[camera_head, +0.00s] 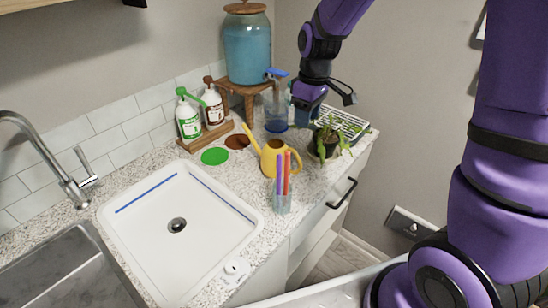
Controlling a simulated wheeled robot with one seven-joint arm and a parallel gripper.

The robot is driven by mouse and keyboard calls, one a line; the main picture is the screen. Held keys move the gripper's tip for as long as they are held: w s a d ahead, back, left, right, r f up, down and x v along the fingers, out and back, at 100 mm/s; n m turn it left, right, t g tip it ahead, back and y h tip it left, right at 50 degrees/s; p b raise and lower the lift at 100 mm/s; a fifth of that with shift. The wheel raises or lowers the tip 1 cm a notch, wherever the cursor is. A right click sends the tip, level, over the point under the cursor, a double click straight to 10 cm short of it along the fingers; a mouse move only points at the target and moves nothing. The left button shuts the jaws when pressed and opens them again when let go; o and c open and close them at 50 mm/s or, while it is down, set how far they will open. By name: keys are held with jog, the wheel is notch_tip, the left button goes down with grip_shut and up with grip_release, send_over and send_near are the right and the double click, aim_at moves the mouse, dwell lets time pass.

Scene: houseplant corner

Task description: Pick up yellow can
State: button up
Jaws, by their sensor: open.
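The yellow watering can (271,160) stands upright on the speckled counter (228,178), with its long spout pointing up to the left and its handle to the right. A glass (282,203) holding colored sticks stands in front of it and hides part of its lower body. My gripper (305,114) points down behind and to the right of the can, apart from it, near the plant pot. It is open, and its fingertips are small and hard to make out. I see nothing held in it.
A potted plant (323,146) and a seedling tray (344,124) stand right of the can. A blue-topped spray bottle (276,105) stands behind it. Green (215,156) and brown (237,141) discs lie left. A white sink basin (178,240) is at front left.

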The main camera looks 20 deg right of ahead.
jog(key=n, duration=0.1)
send_over(296, 156)
jog(key=shift+g, duration=0.4)
jog(key=f, duration=0.5)
jog(key=shift+w+d+f, duration=0.25)
jog(key=shift+d+f, duration=0.05)
jog(key=shift+f, duration=0.1)
notch_tip(296, 156, down, 6)
jog(key=shift+s+a, duration=0.15)
notch_tip(296, 156, down, 5)
jog(key=shift+r, duration=0.1)
grip_shut()
dwell(0.5)
